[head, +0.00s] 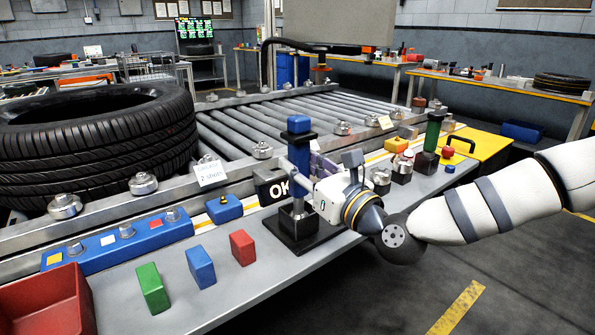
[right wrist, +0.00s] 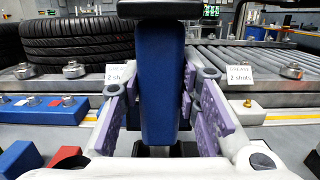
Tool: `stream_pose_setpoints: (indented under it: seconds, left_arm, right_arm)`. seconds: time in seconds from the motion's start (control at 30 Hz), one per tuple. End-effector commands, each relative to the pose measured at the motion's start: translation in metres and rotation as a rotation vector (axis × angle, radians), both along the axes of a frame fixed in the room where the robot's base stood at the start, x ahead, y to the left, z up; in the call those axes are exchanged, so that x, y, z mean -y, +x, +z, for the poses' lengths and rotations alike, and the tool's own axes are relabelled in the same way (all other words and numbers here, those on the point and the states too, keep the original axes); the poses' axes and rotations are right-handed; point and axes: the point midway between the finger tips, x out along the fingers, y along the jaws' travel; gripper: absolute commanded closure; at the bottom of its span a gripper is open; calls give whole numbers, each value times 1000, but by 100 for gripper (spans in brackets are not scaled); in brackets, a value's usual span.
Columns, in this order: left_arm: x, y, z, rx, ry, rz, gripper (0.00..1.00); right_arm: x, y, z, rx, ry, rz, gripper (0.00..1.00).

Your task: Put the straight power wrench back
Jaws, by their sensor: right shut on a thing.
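The straight power wrench (head: 299,125) is upright, with a blue body and a black collar near its top. My right gripper (head: 300,168) is shut on it, and the arm comes in from the right. In the right wrist view the blue wrench body (right wrist: 162,85) stands between the purple finger pads. Directly below the wrench is a black stand (head: 300,238) with a square base on the bench's front part. The gripper hides part of the wrench, so I cannot tell whether its lower end is fully seated in the stand. My left gripper is not in view.
A roller conveyor (head: 275,115) lies behind, with a tyre (head: 95,135) at left. A black OK box (head: 272,186) is beside the stand. Red (head: 243,247), blue (head: 200,266) and green (head: 153,288) blocks stand left. A green tool (head: 433,132) stands farther right.

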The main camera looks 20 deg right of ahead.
Motion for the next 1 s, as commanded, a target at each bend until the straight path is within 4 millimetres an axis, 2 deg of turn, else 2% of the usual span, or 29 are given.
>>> stream_pose_setpoints:
  seconds: [0.17,0.2,0.3,0.57,0.67,0.77,1.0]
  left_arm:
    - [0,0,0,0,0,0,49]
    - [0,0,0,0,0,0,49]
    - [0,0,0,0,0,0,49]
    - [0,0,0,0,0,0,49]
    - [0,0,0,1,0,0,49]
    - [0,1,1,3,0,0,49]
    - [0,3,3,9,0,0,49]
  right_arm:
    - [0,0,3,10,3,-1,100]
    - [0,0,0,4,1,0,69]
    - [0,0,1,5,1,0,51]
    - [0,0,1,6,1,-1,51]
    - [3,-7,0,5,2,-1,51]
    - [9,-24,-2,4,5,-2,51]
    - [30,-81,-8,5,6,-5,51]
